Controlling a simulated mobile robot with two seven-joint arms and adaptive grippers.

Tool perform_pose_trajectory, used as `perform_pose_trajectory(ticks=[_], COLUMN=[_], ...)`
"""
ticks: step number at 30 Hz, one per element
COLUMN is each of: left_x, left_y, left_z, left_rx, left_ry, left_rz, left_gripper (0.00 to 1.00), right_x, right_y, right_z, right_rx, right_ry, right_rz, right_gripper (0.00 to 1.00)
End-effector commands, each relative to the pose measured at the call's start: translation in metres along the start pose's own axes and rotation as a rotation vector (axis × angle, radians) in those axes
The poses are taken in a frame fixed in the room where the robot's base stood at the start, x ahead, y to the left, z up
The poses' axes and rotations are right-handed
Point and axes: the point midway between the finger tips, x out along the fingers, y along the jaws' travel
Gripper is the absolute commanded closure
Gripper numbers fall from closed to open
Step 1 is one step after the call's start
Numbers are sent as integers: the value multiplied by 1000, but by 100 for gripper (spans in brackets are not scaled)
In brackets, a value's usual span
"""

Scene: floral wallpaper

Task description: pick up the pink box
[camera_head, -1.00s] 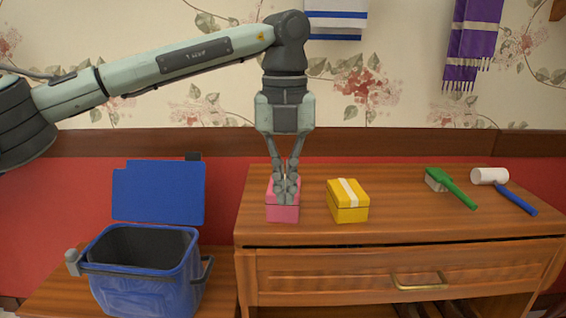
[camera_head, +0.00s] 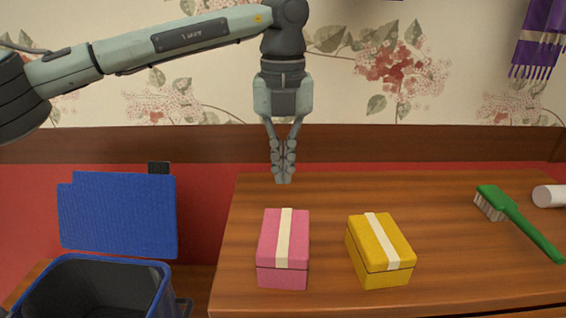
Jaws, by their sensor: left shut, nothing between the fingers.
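The pink box (camera_head: 269,248) with a cream band across its top sits on the wooden dresser top, near its front left. My left gripper (camera_head: 283,180) points down behind and above the pink box in the picture, apart from it. Its fingers are shut together with nothing between them. The whole pink box shows, with no finger in front of it. My right gripper is not in view.
A yellow box (camera_head: 366,248) with a white band sits just right of the pink box. A green brush (camera_head: 519,222) and a white cylindrical head (camera_head: 550,196) lie farther right. A blue bin (camera_head: 75,290) with a raised lid (camera_head: 117,215) stands at left.

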Motion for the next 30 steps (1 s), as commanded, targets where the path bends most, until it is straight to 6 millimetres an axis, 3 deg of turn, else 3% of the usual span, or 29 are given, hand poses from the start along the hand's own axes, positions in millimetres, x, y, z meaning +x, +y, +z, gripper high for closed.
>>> perform_pose_trajectory(ticks=[9,18,30], left_x=[69,69,70], left_y=[1,1,0], left_z=[-1,-36,-40], left_rx=[-1,-1,-1], left_ry=[3,0,1], left_rz=[3,1,1], left_gripper=[100,100,100], right_x=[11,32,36], right_y=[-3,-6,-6], right_z=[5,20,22], right_rx=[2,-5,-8], right_ry=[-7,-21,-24], right_rz=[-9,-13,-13], right_gripper=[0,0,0])
